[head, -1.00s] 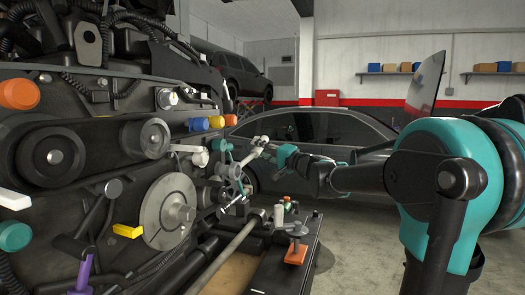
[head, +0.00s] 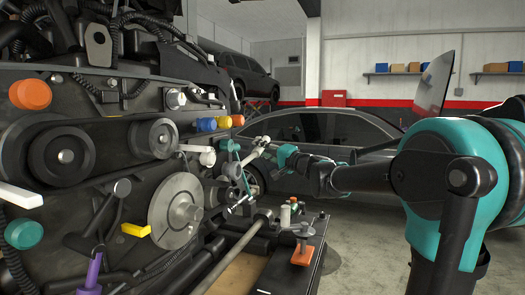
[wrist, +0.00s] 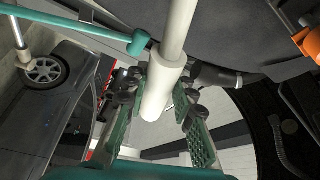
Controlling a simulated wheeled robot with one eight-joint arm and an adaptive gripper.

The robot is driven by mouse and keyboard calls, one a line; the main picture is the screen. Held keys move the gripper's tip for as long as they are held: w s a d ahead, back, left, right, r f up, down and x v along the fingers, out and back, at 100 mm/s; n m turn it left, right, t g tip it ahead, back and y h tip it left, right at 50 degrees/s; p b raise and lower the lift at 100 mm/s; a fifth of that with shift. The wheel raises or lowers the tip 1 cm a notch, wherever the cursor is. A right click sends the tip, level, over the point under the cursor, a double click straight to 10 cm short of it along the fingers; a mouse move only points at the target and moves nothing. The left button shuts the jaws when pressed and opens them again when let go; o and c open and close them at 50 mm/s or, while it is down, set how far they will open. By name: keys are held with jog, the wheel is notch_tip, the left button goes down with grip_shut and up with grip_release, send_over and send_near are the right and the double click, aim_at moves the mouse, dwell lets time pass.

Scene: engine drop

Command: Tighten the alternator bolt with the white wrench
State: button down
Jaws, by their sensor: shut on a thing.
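The white wrench (wrist: 165,85) shows in the wrist view as a thick white cylinder with a thinner white shaft running up to the top edge. My gripper (wrist: 160,98) has its green padded fingers on both sides of this cylinder. In the head view my gripper (head: 275,152) is beside the engine (head: 110,120), with a short white part of the wrench (head: 259,146) at its tip. A teal tool (head: 229,147) is just left of it; its bar (wrist: 85,25) ends close beside the white shaft in the wrist view. I cannot make out the alternator bolt.
Coloured knobs and handles stick out of the engine, among them orange (head: 30,94), blue (head: 206,124) and yellow (head: 135,230) ones. A dark bench (head: 300,262) with small parts stands below my gripper. A grey car (head: 320,150) stands behind. Open floor lies to the right.

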jog(key=shift+w+a, duration=0.2)
jog(key=shift+a, duration=0.4)
jog(key=c, duration=1.9)
grip_release()
grip_shut()
jog(key=shift+d, duration=0.15)
